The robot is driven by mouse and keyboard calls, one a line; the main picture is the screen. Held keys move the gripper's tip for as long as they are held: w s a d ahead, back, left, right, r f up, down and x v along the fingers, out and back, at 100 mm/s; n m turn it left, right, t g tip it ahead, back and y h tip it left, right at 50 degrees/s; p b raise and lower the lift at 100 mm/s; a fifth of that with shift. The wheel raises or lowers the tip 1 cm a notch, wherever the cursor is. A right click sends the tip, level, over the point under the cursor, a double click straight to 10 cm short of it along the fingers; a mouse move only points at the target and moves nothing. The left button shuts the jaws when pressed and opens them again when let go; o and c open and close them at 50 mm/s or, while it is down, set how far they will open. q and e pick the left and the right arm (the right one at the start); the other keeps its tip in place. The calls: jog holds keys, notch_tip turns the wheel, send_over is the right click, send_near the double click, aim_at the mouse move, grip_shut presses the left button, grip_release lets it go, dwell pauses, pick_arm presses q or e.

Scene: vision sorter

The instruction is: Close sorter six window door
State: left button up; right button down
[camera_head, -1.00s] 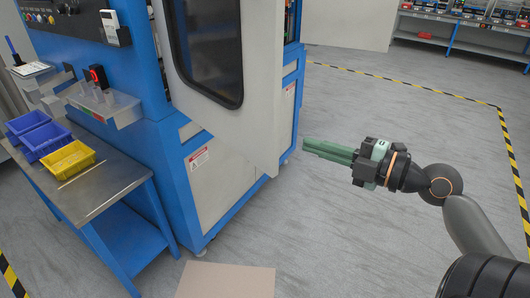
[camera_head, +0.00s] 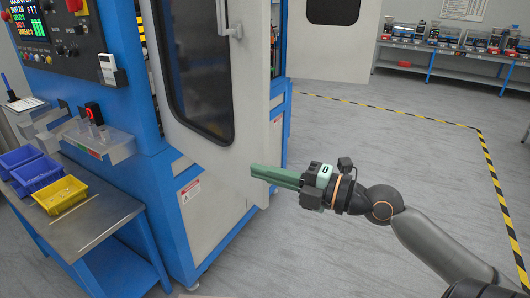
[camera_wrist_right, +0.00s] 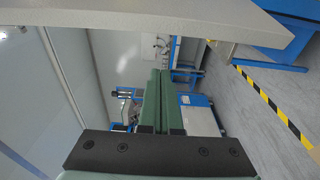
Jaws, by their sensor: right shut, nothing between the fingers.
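The sorter's door is a pale grey panel (camera_head: 213,192) with a dark rounded window (camera_head: 197,70) and a handle (camera_head: 235,22) near its right edge. My right gripper (camera_head: 254,171) has green fingers that are shut and empty. They point left, and their tips overlap the door's right edge in the head view; I cannot tell if they touch. The shut fingers (camera_wrist_right: 158,100) also show in the right wrist view. My left gripper is out of view.
A steel-topped blue table (camera_head: 100,222) with blue bins (camera_head: 38,174) and a yellow bin (camera_head: 60,195) stands at the left. A shelf of equipment (camera_head: 450,62) lies at the back. The grey floor (camera_head: 390,130) is clear, with yellow-black tape (camera_head: 420,117) around it.

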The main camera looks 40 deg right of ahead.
aim_at(265, 161)
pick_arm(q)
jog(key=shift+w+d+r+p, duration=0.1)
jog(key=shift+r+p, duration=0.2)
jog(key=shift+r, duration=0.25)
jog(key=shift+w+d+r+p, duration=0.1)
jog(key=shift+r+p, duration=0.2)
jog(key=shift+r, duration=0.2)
pick_arm(e)
jog(key=shift+w+d, duration=0.6)
jog(key=shift+w, duration=0.25)
jog(key=shift+w+d, duration=0.6)
jog(key=shift+w, duration=0.2)
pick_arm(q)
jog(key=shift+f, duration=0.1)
